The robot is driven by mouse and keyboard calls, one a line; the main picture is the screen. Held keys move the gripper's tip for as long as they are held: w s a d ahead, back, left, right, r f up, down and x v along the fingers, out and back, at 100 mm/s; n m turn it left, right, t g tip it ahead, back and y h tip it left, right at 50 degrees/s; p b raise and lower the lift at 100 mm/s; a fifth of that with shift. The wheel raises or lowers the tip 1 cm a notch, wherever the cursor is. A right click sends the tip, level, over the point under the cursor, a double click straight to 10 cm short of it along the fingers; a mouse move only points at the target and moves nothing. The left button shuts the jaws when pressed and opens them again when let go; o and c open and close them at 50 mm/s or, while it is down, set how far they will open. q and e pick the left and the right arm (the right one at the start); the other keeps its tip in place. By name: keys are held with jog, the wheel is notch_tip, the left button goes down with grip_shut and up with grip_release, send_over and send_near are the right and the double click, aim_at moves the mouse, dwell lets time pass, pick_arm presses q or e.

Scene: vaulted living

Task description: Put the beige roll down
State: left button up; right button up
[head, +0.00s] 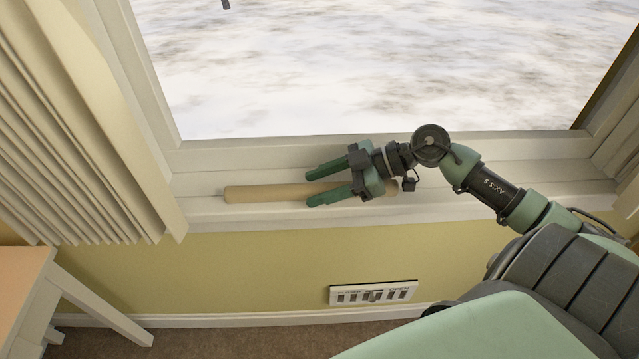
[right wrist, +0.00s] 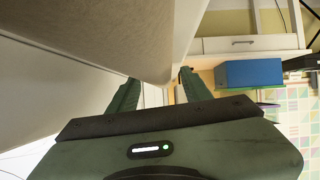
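The beige roll (head: 265,192) is a long, plain cylinder in the head view. It lies lengthwise along the white window sill (head: 208,208) and appears to rest on it. My right gripper (head: 308,186) is over the roll's middle and right part, its fingers pointing left, nearly along the roll. The two green fingers are apart, and the lower one covers part of the roll. The roll's right end shows just past the gripper body. My left gripper is not in view.
Pale curtains (head: 75,120) hang left of the sill, and the window pane rises behind it. A light table (head: 22,285) stands at lower left. The sill left of the roll is clear. The right wrist view shows a blue box (right wrist: 250,73).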

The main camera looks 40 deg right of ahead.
dwell(0.3)
jog(key=v, duration=1.2)
jog(key=shift+d+r, duration=0.1)
jog(key=shift+r, duration=0.05)
